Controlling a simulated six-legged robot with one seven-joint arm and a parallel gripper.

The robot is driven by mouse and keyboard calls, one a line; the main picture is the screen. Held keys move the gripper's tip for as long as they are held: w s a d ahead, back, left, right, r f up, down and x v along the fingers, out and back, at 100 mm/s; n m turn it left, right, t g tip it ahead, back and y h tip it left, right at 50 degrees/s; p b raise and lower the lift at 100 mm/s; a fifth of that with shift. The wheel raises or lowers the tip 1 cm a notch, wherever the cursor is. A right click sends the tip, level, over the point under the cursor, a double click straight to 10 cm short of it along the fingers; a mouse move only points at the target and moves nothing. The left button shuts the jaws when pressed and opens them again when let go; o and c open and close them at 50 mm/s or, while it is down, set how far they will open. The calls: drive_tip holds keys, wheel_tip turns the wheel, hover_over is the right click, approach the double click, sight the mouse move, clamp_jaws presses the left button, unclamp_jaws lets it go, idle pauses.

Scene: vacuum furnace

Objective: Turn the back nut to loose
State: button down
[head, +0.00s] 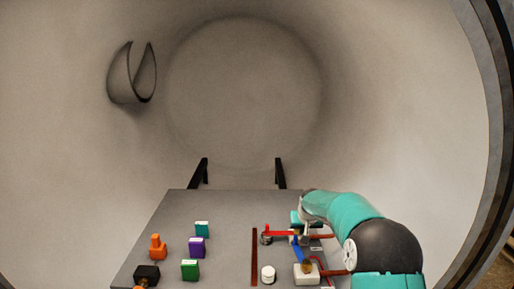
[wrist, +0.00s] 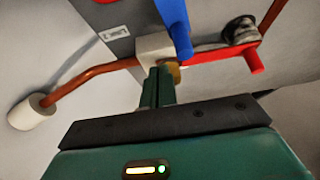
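A brass nut (wrist: 174,73) sits beside a pale block (wrist: 153,47) in the wrist view, partly hidden by my fingers. The green fingers of my gripper (wrist: 158,84) are close together with their tips at this nut; whether they hold it is not clear. A blue bar (wrist: 174,26) and a red bar (wrist: 225,59) are close to the tips. In the head view my gripper (head: 297,217) reaches over the back fitting, by the red bar (head: 281,233), and hides most of it. Another brass nut (head: 307,267) sits at the front white block (head: 306,275), by the blue bar (head: 297,249).
Copper pipes (wrist: 85,80) run to the fittings, one ending in a white cylinder (wrist: 30,111). On the grey table (head: 223,220) are orange, purple, green, teal and black blocks at left, a dark red strip (head: 254,256) and a white knob (head: 268,273). Chamber walls curve around.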

drive_tip(key=shift+d, duration=0.2)
idle(0.3)
drive_tip(key=shift+s+d, duration=0.1)
drive_tip(key=shift+s, duration=0.2)
drive_tip(key=shift+r, duration=3)
drive_tip(key=shift+s+r, duration=0.1)
